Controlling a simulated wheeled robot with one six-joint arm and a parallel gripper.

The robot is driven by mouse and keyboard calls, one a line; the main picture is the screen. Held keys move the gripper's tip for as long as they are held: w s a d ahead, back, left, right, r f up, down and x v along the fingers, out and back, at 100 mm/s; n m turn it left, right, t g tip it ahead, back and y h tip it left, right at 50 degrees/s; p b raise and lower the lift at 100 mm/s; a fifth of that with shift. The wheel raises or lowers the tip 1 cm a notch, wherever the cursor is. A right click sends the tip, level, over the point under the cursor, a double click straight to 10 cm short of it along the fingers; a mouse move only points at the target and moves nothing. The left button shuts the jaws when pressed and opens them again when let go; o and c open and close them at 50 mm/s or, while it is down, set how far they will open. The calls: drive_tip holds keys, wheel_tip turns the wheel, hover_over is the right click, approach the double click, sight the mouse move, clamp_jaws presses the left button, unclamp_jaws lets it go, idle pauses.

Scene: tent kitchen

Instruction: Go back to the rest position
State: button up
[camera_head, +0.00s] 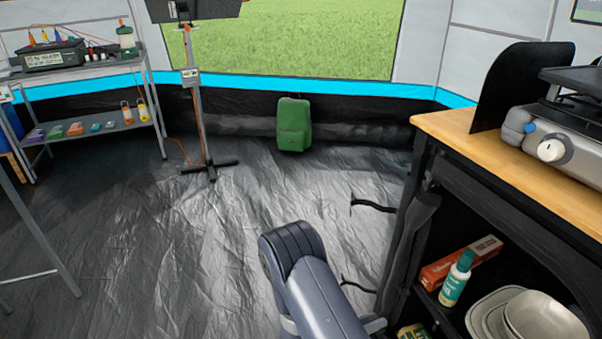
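A dark grey segment of my arm shows at the bottom middle, above the dark floor (130,215). It stands left of the open kitchen cabinet and does not visibly hold anything. My gripper is not seen in this view, so whether it is open or shut is hidden.
The kitchen cabinet with a wooden top (455,130) stands close on the right, bearing a gas stove (580,150). Its shelf holds a green bottle (456,280) and bowls (545,318). The middle floor is clear.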

drive_tip(key=shift+d+m+b, duration=0.15)
drive_tip(key=shift+m+b, duration=0.2)
drive_tip(key=shift+m, duration=3.55)
drive_tip(key=shift+w+d+r, duration=0.1)
drive_tip(key=shift+r, duration=0.05)
